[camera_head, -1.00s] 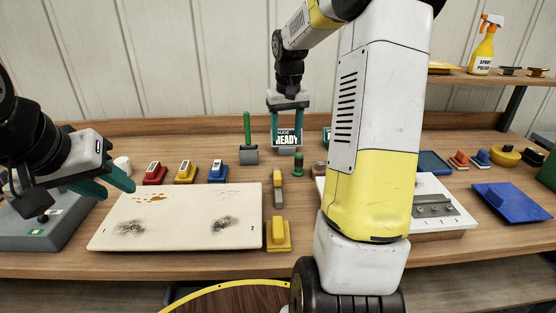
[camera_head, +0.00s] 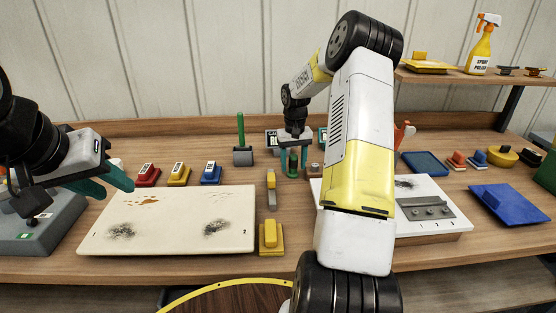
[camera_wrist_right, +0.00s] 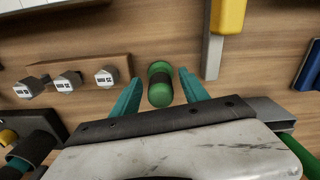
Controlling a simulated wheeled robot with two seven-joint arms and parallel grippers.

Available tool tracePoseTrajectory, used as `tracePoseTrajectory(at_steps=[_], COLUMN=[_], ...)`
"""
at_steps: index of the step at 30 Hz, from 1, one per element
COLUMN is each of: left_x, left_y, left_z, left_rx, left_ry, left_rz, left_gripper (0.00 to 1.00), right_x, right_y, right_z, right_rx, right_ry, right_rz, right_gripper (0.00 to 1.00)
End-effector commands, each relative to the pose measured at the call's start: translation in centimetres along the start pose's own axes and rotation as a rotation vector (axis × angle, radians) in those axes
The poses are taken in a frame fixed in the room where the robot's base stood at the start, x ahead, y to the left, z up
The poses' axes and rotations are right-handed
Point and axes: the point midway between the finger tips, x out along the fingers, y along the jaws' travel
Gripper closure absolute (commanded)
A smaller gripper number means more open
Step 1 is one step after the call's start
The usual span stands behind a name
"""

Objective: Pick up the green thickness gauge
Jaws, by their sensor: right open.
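A grey block with a green handle (camera_head: 240,135) stands left of the gauge. A wooden block with hex pieces (camera_wrist_right: 92,75) is close on the other side. A yellow-handled tool (camera_head: 271,180) lies in front. The cream board (camera_head: 170,225) fills the front left.

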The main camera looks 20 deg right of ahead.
Motion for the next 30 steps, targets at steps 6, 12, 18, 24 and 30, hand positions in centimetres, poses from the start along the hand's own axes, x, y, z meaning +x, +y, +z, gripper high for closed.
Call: tracePoseTrajectory(at_steps=[6,12,18,24,30], left_x=[0.0,0.0,0.0,0.0,0.0], left_y=[0.0,0.0,0.0,0.0,0.0], left_z=[0.0,0.0,0.0,0.0,0.0], left_rx=[0.0,0.0,0.0,0.0,0.0], left_ry=[0.0,0.0,0.0,0.0,0.0], left_rz=[0.0,0.0,0.0,0.0,0.0], left_gripper=[0.64,0.64,0.64,0.64,0.64], right_x=[0.8,0.8,0.7,0.6,-1.9], right_y=[0.0,0.0,0.0,0.0,0.0], right_z=[0.0,0.0,0.0,0.0,-0.1], right_rx=[0.0,0.0,0.0,0.0,0.0], right_ry=[0.001,0.001,0.001,0.002,0.006], right_rz=[0.0,0.0,0.0,0.0,0.001], right_gripper=[0.48,0.75,1.0,1.0,1.0])
